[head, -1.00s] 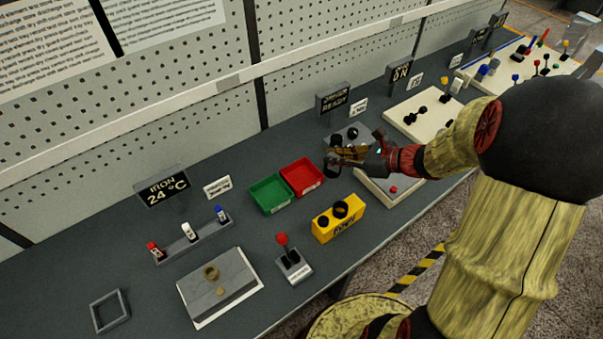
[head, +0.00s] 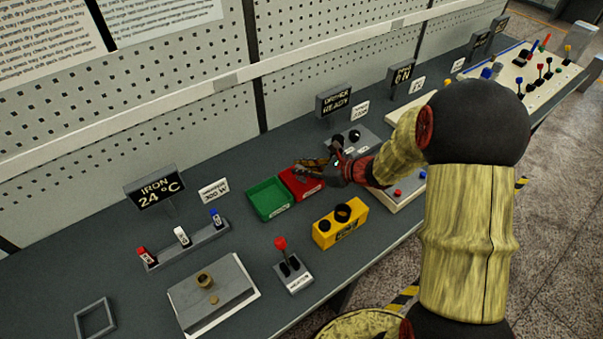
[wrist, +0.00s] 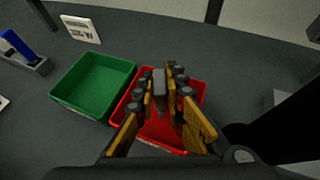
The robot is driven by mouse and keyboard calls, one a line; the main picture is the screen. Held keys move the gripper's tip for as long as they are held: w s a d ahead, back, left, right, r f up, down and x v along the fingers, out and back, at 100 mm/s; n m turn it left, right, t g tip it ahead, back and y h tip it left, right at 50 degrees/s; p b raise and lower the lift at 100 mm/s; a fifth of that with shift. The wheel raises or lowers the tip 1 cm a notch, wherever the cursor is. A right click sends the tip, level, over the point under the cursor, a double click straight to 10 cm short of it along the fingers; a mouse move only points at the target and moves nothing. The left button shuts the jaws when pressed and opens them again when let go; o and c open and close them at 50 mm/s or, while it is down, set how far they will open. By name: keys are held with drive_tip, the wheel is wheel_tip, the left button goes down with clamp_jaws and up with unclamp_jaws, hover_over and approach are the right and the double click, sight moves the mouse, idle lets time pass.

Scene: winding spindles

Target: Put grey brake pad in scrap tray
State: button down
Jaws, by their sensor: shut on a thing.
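My gripper (head: 314,168) is above the red tray (head: 303,190), fingers reaching over it. In the wrist view my gripper (wrist: 160,84) is shut on a small grey block, the grey brake pad (wrist: 159,96), held between the yellow finger pads. The red tray (wrist: 197,88) lies below the pad, and its visible floor looks empty. The pad appears above the floor, but its exact height is unclear. In the head view I cannot make out the pad among the fingers. The green tray (head: 268,188) stands directly left of the red one and looks empty. The tray labels are too small to read.
A yellow block with black round openings (head: 340,224) stands in front of the trays. A red-knobbed lever unit (head: 288,262) is nearby. A "READY" sign (head: 336,101) stands behind my gripper.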

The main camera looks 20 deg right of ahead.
drive_tip(key=shift+f, duration=0.3)
drive_tip(key=shift+f, duration=0.2)
drive_tip(key=c, duration=1.8)
unclamp_jaws()
drive_tip(key=shift+c, duration=0.2)
drive_tip(key=shift+r, duration=0.1)
